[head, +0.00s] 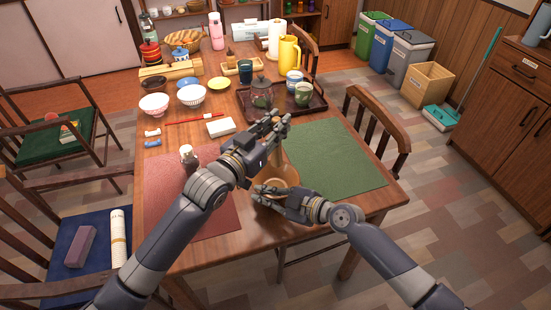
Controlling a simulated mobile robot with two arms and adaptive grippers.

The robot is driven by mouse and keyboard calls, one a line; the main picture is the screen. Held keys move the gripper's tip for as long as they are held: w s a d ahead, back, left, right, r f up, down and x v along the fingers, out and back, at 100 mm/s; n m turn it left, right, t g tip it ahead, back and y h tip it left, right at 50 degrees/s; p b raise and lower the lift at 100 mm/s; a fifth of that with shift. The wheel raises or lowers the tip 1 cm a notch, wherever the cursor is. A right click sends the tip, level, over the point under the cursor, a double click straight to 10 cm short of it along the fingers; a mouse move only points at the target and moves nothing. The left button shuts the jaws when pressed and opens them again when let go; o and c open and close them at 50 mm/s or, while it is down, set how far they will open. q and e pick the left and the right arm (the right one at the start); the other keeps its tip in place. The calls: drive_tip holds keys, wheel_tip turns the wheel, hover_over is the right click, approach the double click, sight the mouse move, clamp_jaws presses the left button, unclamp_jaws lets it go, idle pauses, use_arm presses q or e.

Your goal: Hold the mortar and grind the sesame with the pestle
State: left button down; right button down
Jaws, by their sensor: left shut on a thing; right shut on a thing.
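The mortar, an orange-brown bowl (288,177), stands near the front of the wooden table, between two placemats. My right gripper (262,194) is shut on the mortar's near side and partly covers it. The pestle (278,158) is a pale stick, upright, with its lower end in the mortar. My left gripper (276,127) is above the mortar and shut on the pestle's upper part, which the fingers mostly hide. The sesame inside the mortar cannot be made out.
A red placemat (215,215) lies left and a green placemat (335,155) right. A dark jar (188,158) stands beside my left arm. A tray (318,103) with teapot and cups is just behind. Bowls and a yellow pitcher (289,54) stand farther back.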

drive_tip(key=shift+f, duration=0.15)
drive_tip(key=c, duration=1.6)
unclamp_jaws()
drive_tip(key=shift+o, duration=0.2)
